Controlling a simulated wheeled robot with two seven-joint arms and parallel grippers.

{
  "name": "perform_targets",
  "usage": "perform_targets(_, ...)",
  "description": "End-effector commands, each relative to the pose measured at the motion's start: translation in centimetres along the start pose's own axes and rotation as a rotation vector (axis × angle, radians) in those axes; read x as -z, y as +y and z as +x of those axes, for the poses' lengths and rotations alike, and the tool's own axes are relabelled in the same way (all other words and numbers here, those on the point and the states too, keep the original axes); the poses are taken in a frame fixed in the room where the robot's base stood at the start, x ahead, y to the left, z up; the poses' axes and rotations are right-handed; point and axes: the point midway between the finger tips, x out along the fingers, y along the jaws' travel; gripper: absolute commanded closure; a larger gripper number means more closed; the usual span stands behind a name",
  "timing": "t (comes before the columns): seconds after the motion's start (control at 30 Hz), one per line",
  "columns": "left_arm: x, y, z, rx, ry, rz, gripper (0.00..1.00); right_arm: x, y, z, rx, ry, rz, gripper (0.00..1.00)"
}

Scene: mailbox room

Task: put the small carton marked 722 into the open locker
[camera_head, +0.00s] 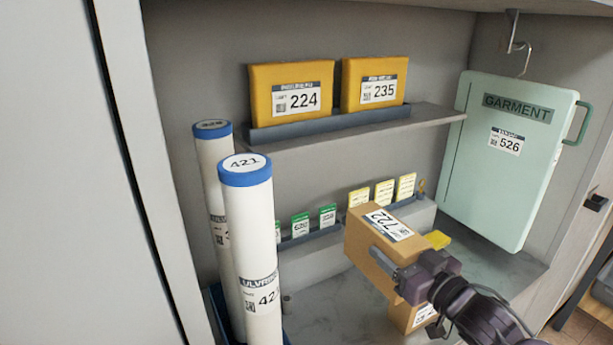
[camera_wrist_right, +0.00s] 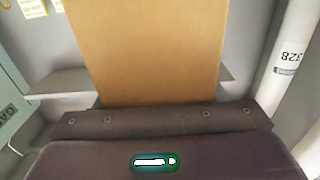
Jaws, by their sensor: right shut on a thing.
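The small brown carton marked 722 (camera_head: 385,240) is held up in front of a shelf compartment, its label facing up and tilted. My right gripper (camera_head: 408,276) is shut on this carton. The carton fills the upper middle of the right wrist view (camera_wrist_right: 145,50). Another small carton (camera_head: 412,317) shows below the held one, partly hidden by my gripper; its number cannot be read. My left gripper is not in view. No open locker can be made out for certain.
Two tall white tubes with blue caps (camera_head: 248,240) stand at left, the front one marked 421. Yellow parcels 224 (camera_head: 290,95) and 235 (camera_head: 376,85) sit on the upper shelf. A green garment case 526 (camera_head: 505,170) hangs at right. Small cards (camera_head: 300,224) stand behind.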

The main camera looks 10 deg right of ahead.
Motion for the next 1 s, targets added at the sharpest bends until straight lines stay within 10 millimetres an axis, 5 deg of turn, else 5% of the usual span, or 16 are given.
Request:
perform_targets(0.37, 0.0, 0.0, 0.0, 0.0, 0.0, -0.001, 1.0, -2.2, -4.2, 0.6, -0.089, -0.002, 0.004, 0.75)
perform_targets(1.0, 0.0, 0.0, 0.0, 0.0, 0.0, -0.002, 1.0, -8.5, -8.0, -3.8, -0.326, 0.001, 0.001, 0.75)
